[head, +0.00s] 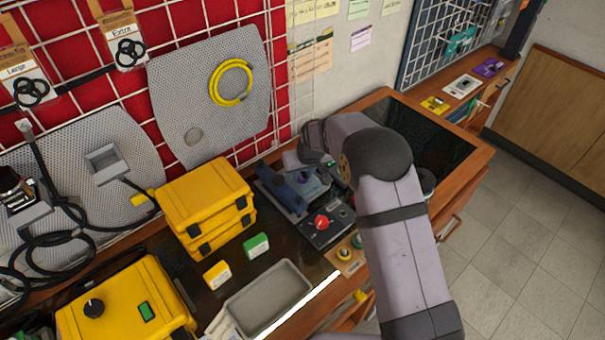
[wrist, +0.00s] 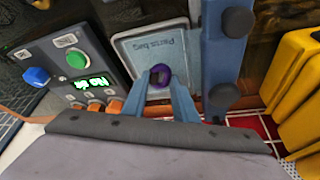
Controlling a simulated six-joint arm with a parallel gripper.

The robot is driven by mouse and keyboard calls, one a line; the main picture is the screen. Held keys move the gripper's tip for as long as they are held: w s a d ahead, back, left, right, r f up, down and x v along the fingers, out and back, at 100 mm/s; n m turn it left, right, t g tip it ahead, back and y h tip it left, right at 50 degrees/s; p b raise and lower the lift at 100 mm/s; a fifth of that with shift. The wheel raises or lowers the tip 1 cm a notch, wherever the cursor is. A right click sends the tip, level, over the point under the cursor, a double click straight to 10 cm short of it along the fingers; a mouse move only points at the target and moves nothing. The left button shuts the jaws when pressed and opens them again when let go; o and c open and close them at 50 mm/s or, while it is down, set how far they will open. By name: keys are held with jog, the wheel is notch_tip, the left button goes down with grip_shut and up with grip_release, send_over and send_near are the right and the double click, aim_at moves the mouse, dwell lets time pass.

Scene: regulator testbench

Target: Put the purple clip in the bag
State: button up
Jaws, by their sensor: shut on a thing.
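The purple clip (wrist: 161,74) shows in the wrist view as a small purple ring between the tips of my gripper (wrist: 160,80). My gripper is shut on it.
A blue fixture (wrist: 221,50) with dark knobs stands right of the bag. A control box (wrist: 75,62) with a lit green display is at its left. Yellow cases (head: 204,202) stand left of the work area. A grey tray (head: 265,297) lies at the front.

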jog(key=shift+f, duration=0.7)
jog(key=shift+f, duration=0.1)
jog(key=shift+f, duration=0.1)
jog(key=o, duration=1)
jog(key=shift+r, duration=0.4)
jog(key=b+v, duration=0.3)
jog(key=v, duration=0.8)
jog(key=shift+s+r, duration=0.3)
